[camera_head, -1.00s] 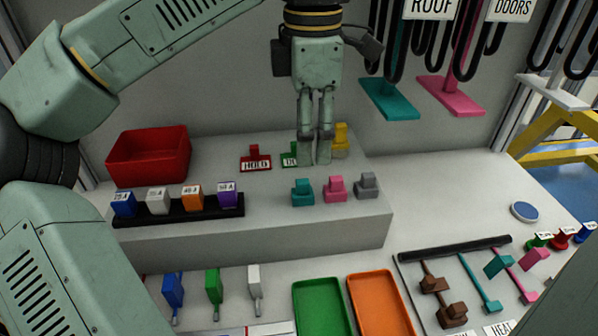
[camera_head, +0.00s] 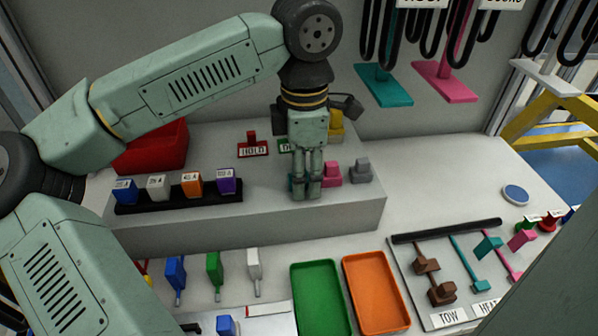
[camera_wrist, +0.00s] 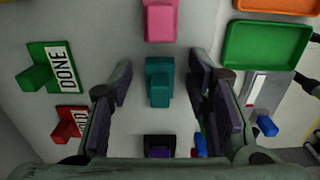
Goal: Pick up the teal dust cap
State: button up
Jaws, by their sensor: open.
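The teal dust cap (camera_wrist: 159,82) stands on the grey raised step, between my two open fingers in the wrist view. In the head view my gripper (camera_head: 307,190) points down at the cap and hides nearly all of it; only a sliver of teal shows at its left side. In the wrist view my gripper (camera_wrist: 160,85) is open, with a finger on each side of the cap and a gap between each finger and the cap. I cannot tell how far the fingertips are above the step.
A pink cap (camera_head: 332,174) stands close to the right of my gripper, with a grey cap (camera_head: 360,171) beyond it. Behind are a red HOLD sign (camera_head: 252,148) and a green DONE sign (camera_wrist: 52,70). A black fuse rack (camera_head: 180,197) lies to the left.

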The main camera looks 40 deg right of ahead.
jog(key=shift+c, duration=0.4)
jog(key=c, duration=0.8)
jog(key=shift+o, duration=0.2)
